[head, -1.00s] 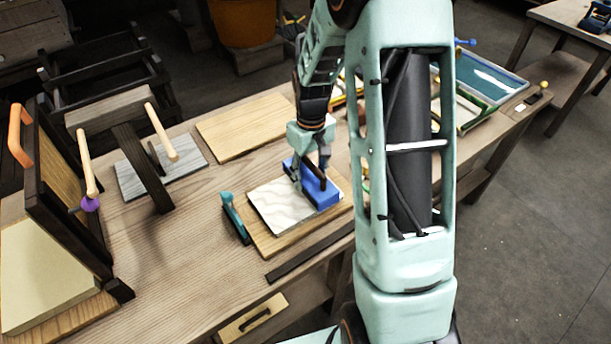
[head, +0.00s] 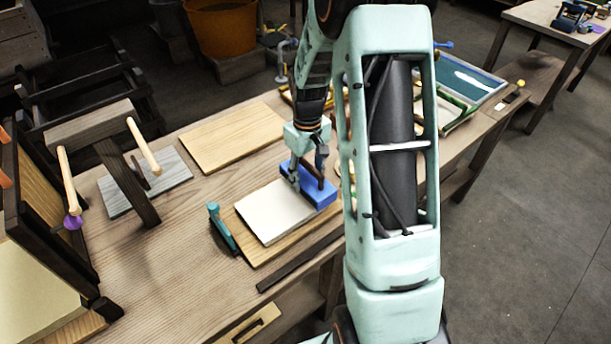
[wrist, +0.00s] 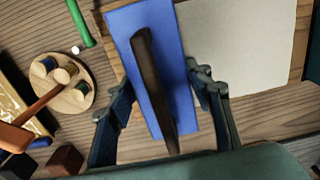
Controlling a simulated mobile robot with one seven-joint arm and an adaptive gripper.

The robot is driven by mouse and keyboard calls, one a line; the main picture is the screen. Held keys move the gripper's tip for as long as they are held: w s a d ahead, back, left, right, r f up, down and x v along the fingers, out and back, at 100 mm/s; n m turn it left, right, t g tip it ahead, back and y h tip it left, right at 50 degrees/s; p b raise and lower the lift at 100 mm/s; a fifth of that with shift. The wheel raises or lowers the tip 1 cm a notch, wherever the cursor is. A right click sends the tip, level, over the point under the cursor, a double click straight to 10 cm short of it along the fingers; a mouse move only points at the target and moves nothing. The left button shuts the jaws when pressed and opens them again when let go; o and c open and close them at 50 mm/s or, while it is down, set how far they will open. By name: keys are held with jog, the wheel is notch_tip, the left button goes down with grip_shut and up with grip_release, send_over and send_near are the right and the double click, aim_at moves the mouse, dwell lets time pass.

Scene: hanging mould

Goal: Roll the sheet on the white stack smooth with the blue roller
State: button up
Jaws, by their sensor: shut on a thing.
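The blue roller (head: 318,194) is a flat-looking blue block with a dark bar handle on top; it also shows in the wrist view (wrist: 182,60). It sits at the right edge of the pale sheet (head: 272,209), which looks plain and even. The sheet lies on the white stack, on a wooden board (head: 262,248). In the wrist view the sheet (wrist: 235,45) is right of the roller. My gripper (head: 307,176) is shut on the roller, with its fingers (wrist: 163,112) on either side of it. The sheet's part under the roller is hidden.
A teal-handled tool (head: 221,228) lies left of the board. A bare wooden board (head: 230,137) is behind. A dark wooden stand (head: 125,165) is at left. A round holder with spools (wrist: 62,85) is beside the roller.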

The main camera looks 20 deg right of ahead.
jog(key=shift+s+a+b, duration=0.15)
jog(key=shift+s+a, duration=0.4)
jog(key=shift+a, duration=1.1)
jog(key=shift+s+a+b, duration=0.1)
jog(key=shift+s+a, duration=0.45)
jog(key=shift+a, duration=1.1)
jog(key=shift+s+a+b, duration=0.15)
jog(key=shift+s+a, duration=0.4)
jog(key=shift+a, duration=1.1)
jog(key=shift+s+a+f+b, duration=0.15)
jog(key=shift+s+a, duration=0.2)
jog(key=shift+a, duration=0.65)
jog(key=shift+s+a+r+b, duration=0.1)
jog(key=shift+s+a, duration=0.2)
jog(key=shift+a, duration=0.7)
jog(key=shift+s+a+f+b, duration=0.15)
jog(key=shift+s+a, duration=0.2)
jog(key=shift+a, duration=0.65)
jog(key=shift+c, duration=0.6)
jog(key=shift+r, duration=0.1)
notch_tip(320, 180, up, 7)
jog(key=p, duration=0.5)
jog(key=shift+w+d, duration=0.1)
jog(key=shift+w, duration=0.05)
